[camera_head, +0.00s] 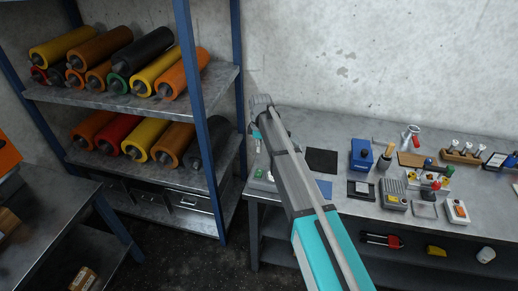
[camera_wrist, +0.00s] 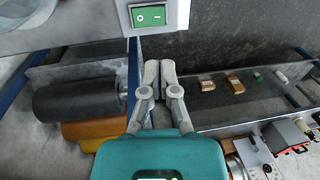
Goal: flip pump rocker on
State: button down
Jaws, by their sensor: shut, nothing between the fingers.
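The pump rocker (camera_wrist: 152,15) is a green switch with a white circle and a bar mark, in a pale frame at the top of the wrist view. It is cut close to the top edge, and I cannot tell its tilt. My gripper (camera_wrist: 157,66) has its grey fingers together, shut and empty. In that picture the fingertips lie just below the rocker's frame, with no contact visible. In the head view my arm reaches over the left end of the workbench (camera_head: 345,205) and hides most of the gripper. Small green and white parts lie near there, but I cannot make out the rocker.
A blue-framed rack (camera_head: 206,120) with several coloured rollers stands left of the bench. The bench holds a blue box (camera_head: 361,154), a dark mat (camera_head: 322,161), a grey device (camera_head: 393,194) and several small tools. Another table (camera_head: 50,215) is at the lower left.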

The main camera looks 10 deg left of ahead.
aim_at(258, 173)
jog(key=shift+s+f+b, duration=0.3)
jog(key=shift+f+b, duration=1.55)
jog(key=shift+f, duration=0.1)
jog(key=shift+s+f+b, duration=0.25)
jog(key=shift+f+b, duration=1.6)
jog(key=shift+f, duration=0.1)
jog(key=shift+s+f+b, duration=0.3)
jog(key=shift+f+b, duration=1.55)
jog(key=shift+f, duration=0.1)
jog(key=shift+s+f, duration=0.1)
jog(key=shift+f, duration=0.05)
jog(key=shift+s+f+t+b, duration=0.1)
jog(key=shift+f+t+b, duration=0.1)
jog(key=shift+t+b, duration=0.1)
jog(key=shift+r, duration=0.1)
jog(key=shift+w, duration=0.2)
jog(key=shift+w+r+p, duration=0.3)
jog(key=shift+w+p, duration=0.1)
jog(key=shift+w, duration=0.25)
jog(key=shift+r, duration=0.15)
